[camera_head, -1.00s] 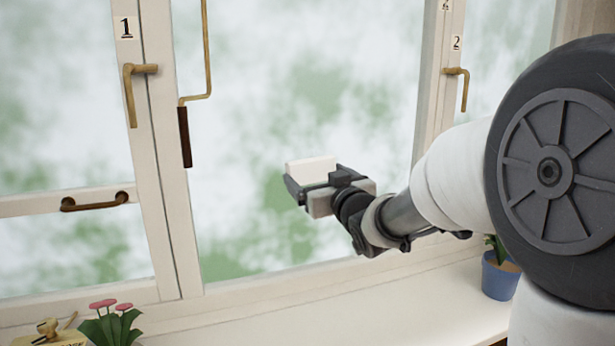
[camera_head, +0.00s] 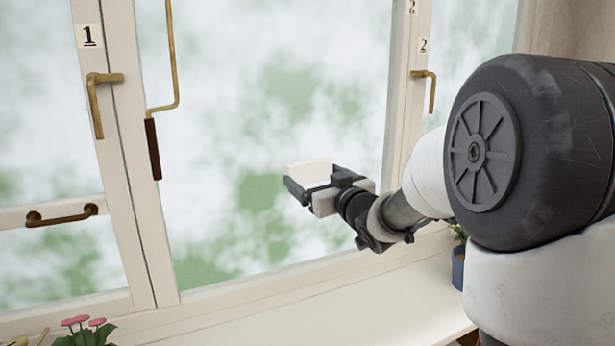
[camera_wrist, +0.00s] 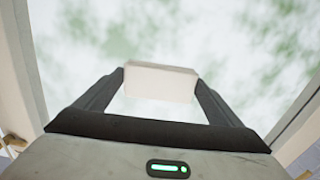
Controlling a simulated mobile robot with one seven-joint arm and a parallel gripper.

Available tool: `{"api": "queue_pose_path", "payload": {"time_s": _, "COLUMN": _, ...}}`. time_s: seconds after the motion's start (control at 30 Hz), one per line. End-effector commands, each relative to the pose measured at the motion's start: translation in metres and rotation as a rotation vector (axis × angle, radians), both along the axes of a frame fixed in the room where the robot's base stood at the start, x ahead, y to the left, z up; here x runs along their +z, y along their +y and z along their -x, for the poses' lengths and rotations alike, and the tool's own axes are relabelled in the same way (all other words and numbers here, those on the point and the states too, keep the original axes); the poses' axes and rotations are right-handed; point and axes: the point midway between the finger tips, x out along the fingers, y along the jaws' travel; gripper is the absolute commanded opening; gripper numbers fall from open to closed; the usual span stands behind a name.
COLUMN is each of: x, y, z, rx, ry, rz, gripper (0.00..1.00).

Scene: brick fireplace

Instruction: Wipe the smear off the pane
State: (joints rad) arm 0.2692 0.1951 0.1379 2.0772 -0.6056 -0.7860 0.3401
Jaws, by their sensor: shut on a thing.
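My gripper (camera_head: 308,188) is shut on a white block (camera_head: 308,173), held by its two sides in front of the middle pane. The white block also shows between the fingers in the wrist view (camera_wrist: 160,82). The pane (camera_head: 215,200) is cloudy white with green patches; I cannot tell a smear on it from the blurred view behind it. I cannot tell whether the block touches the glass.
Brass latches stand by the labels 1 (camera_head: 98,100) and 2 (camera_head: 428,88). A brass rod with a dark handle (camera_head: 153,150) hangs at the pane's left. Pink flowers (camera_head: 85,325) and a blue pot (camera_head: 458,268) stand along the sill (camera_head: 330,310).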

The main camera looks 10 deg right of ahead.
Motion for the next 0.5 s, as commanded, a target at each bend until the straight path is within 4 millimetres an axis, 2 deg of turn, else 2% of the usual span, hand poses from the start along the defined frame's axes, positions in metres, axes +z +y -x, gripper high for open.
{"api": "queue_pose_path", "payload": {"time_s": 0.27, "x": 0.001, "y": -0.013, "z": -0.004, "rx": -0.006, "ry": 0.0, "rz": -0.002, "gripper": 0.71}}
{"api": "queue_pose_path", "payload": {"time_s": 0.5, "x": 0.002, "y": -0.033, "z": -0.008, "rx": -0.007, "ry": 0.0, "rz": -0.002, "gripper": 0.71}}
